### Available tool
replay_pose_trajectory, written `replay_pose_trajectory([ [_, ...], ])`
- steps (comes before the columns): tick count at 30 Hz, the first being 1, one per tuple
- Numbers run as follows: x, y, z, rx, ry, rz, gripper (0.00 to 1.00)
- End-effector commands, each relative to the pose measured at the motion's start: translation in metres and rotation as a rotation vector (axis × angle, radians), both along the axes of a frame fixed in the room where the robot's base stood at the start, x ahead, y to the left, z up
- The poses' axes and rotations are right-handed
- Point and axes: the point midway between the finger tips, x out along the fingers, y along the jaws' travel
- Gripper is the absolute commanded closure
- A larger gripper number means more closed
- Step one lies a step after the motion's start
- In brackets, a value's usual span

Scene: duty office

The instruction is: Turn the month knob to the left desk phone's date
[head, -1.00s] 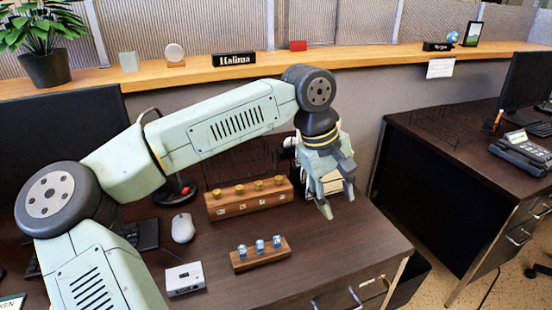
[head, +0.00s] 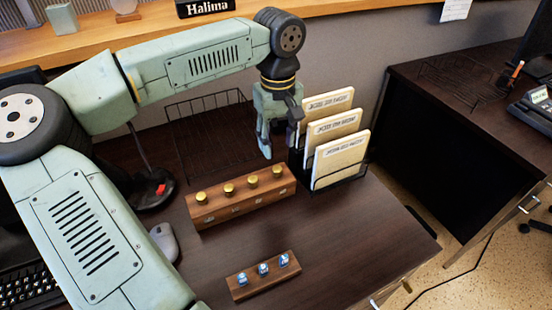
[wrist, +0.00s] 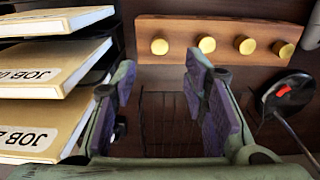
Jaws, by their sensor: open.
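A long wooden block (head: 240,205) on the near desk carries a row of several brass knobs; it also shows at the top of the wrist view (wrist: 180,25). A smaller block (head: 265,280) in front holds three blue-and-white pieces. I cannot read which knob is the month knob. My gripper (head: 281,140) is open and empty, pointing down by the long block's right end and apart from the knobs. In the wrist view its fingers (wrist: 160,75) are spread below the knob row. A phone (head: 538,108) with a small display stands on the right-hand desk; its date is too small to read.
A black rack of job folders (head: 340,155) stands close to the right of my gripper. A wire tray (head: 205,125) lies behind the long block. A black-based stand (head: 150,190) and a mouse (head: 165,240) are to the left. Desk right of the small block is clear.

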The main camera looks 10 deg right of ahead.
Motion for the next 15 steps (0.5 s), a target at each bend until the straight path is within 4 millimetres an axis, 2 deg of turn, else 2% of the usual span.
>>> replay_pose_trajectory([
  [9, -0.001, 0.0, -0.058, 0.0, 0.003, -0.002, 0.6],
  [15, 0.0, 0.0, -0.078, 0.0, 0.001, -0.001, 0.6],
])
